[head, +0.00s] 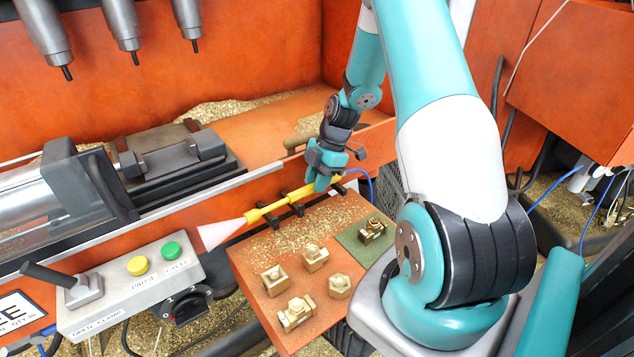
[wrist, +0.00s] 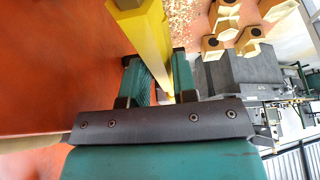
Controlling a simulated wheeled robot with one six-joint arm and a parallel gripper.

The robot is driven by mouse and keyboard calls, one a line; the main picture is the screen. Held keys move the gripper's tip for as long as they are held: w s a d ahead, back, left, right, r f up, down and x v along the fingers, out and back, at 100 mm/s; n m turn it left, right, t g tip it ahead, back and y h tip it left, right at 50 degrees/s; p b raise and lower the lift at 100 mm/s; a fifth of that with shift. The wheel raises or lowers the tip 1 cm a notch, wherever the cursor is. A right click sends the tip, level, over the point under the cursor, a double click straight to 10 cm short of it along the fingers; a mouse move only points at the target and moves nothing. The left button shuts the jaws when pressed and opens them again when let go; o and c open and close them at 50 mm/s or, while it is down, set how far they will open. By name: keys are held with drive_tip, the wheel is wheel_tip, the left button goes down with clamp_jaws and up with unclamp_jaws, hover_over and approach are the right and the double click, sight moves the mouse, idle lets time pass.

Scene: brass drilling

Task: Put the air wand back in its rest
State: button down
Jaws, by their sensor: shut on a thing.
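The yellow air wand (head: 290,198) slants along the front of the orange machine bed. It also shows in the wrist view (wrist: 143,35). My gripper (head: 322,182) is shut on the wand near its right end; in the wrist view the yellow body lies between the teal fingers (wrist: 160,78). A pale cone (head: 221,232) spreads from the wand's left tip. Black hooks of the rest (head: 297,209) show along the wand on the bed's front edge. I cannot tell whether the wand touches them. A blue hose (head: 368,178) runs behind the gripper.
Below the wand, an orange, chip-strewn tray (head: 262,263) holds several brass fittings (head: 315,257); one more (head: 372,231) sits on a green pad (head: 352,237). A control box (head: 128,290) with yellow and green buttons stands left. A clamp block (head: 180,155) and drill spindles (head: 122,22) lie behind.

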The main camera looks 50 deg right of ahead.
drive_tip(key=shift+f, duration=0.65)
drive_tip(key=shift+f, duration=0.1)
drive_tip(key=c, duration=0.9)
unclamp_jaws()
